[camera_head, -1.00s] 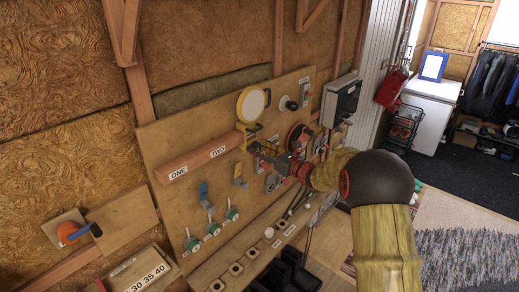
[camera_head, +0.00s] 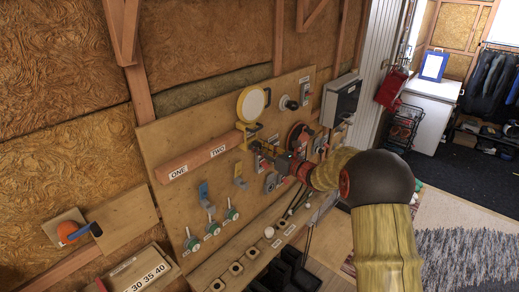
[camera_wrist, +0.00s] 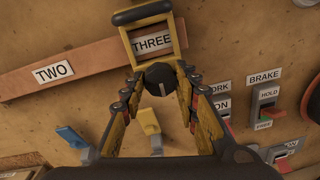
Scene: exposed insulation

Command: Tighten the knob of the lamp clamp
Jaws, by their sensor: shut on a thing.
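The lamp clamp is a yellow frame (camera_wrist: 150,37) on the red-brown wooden rail at the label THREE in the wrist view. Its dark round knob (camera_wrist: 160,77) has a pale line, nearly upright. My gripper (camera_wrist: 161,80) has one fingertip on each side of the knob and is shut on it. In the head view the yellow round lamp (camera_head: 253,104) stands above the rail, and my gripper (camera_head: 257,149) reaches the clamp from the right. The knob is hidden there by my fingers.
The rail (camera_head: 190,164) carries labels ONE and TWO. Below it are a blue lever (camera_wrist: 72,137) and a yellow lever (camera_wrist: 150,122). A BRAKE switch (camera_wrist: 267,102) is to the right.

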